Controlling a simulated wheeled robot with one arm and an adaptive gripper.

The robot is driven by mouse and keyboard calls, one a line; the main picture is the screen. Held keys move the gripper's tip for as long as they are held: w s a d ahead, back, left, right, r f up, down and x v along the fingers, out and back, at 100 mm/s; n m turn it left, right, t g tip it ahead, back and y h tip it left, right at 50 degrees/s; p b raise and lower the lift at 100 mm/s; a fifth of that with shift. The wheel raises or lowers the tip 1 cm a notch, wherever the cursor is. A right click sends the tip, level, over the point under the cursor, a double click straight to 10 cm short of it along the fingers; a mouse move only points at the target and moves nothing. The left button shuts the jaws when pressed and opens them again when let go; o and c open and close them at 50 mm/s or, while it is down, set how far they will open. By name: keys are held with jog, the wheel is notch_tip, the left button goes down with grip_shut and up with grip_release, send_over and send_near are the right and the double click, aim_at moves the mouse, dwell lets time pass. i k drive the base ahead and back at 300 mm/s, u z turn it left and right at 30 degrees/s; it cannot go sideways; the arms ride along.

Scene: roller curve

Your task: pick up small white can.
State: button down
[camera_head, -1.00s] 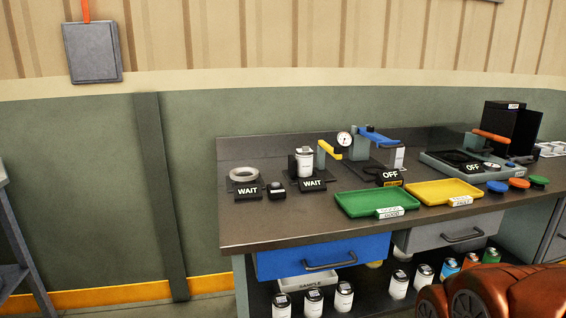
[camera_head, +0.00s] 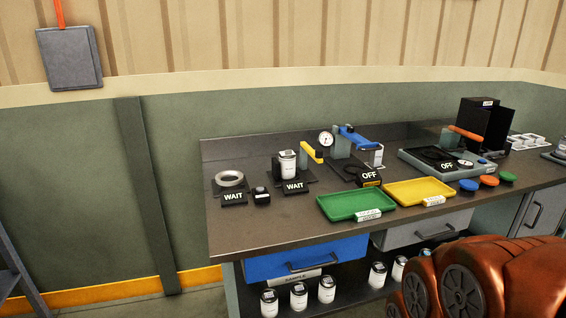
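A white can (camera_head: 288,164) with a dark top stands upright on a dark stand at the back of the workbench, behind a WAIT sign. Several more white cans with dark lids stand on the shelf under the bench, among them one at the left (camera_head: 269,303), one beside it (camera_head: 299,295) and one further right (camera_head: 377,274). All look alike at this size, and I cannot tell which one is the smallest. My orange-brown arm (camera_head: 480,280) fills the lower right and hides part of the lower shelf. My gripper is not in view.
The workbench (camera_head: 262,236) carries a green tray (camera_head: 350,205), a yellow tray (camera_head: 420,191), a ring (camera_head: 229,178), a gauge device with a blue arm (camera_head: 352,136) and colored buttons (camera_head: 488,181). A blue drawer (camera_head: 306,259) sits above the shelf. The bench's front left is clear.

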aim_at(288, 164)
jog(key=z, duration=1.2)
jog(key=i, duration=2.25)
jog(key=u, duration=3.2)
jog(key=i, duration=0.5)
jog(key=u, duration=0.05)
